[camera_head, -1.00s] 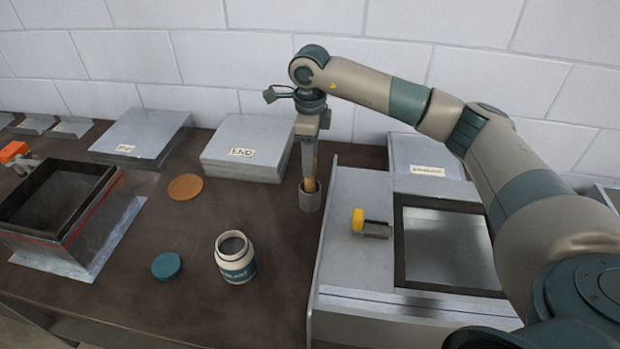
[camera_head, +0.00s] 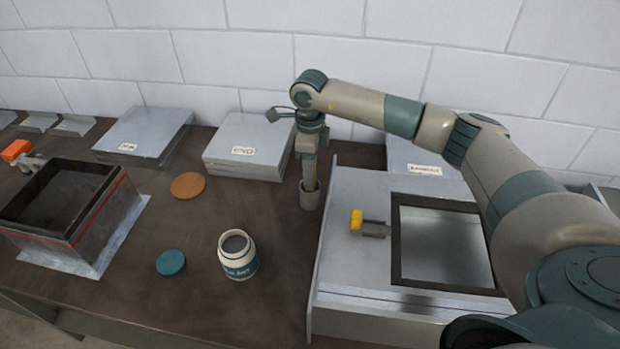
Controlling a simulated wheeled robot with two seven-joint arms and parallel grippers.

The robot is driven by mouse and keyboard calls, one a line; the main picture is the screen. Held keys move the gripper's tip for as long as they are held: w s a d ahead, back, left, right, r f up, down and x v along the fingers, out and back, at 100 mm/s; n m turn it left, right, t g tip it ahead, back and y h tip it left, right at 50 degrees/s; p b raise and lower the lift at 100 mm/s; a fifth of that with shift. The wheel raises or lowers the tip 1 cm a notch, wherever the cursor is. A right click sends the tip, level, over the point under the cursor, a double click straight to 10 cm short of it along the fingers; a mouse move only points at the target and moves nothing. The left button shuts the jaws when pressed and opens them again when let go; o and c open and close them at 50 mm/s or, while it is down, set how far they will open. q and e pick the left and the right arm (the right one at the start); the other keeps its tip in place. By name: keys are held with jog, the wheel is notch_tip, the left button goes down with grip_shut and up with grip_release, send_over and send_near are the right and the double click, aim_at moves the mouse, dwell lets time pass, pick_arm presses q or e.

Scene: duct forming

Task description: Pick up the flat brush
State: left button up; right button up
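The flat brush (camera_head: 309,170) stands upright in a small grey cup (camera_head: 310,199) on the brown bench; only its wooden handle shows above the rim. My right gripper (camera_head: 308,160) points straight down over the cup, with its fingers at the handle. The fingers and handle overlap in this view, so I cannot tell whether they are shut on it. The bristles are hidden inside the cup. My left gripper is not in view.
An open jar (camera_head: 238,258), teal lid (camera_head: 171,262), cork disc (camera_head: 187,186) and square duct (camera_head: 75,215) are left. Labelled boxes (camera_head: 248,146) stand behind.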

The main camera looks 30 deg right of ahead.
grip_shut()
jog(key=shift+r, duration=0.1)
jog(key=shift+r+b, duration=0.45)
jog(key=shift+r, duration=0.15)
notch_tip(320, 180, up, 8)
jog(key=b, duration=0.3)
jog(key=shift+f, duration=0.25)
jog(key=shift+r, duration=0.6)
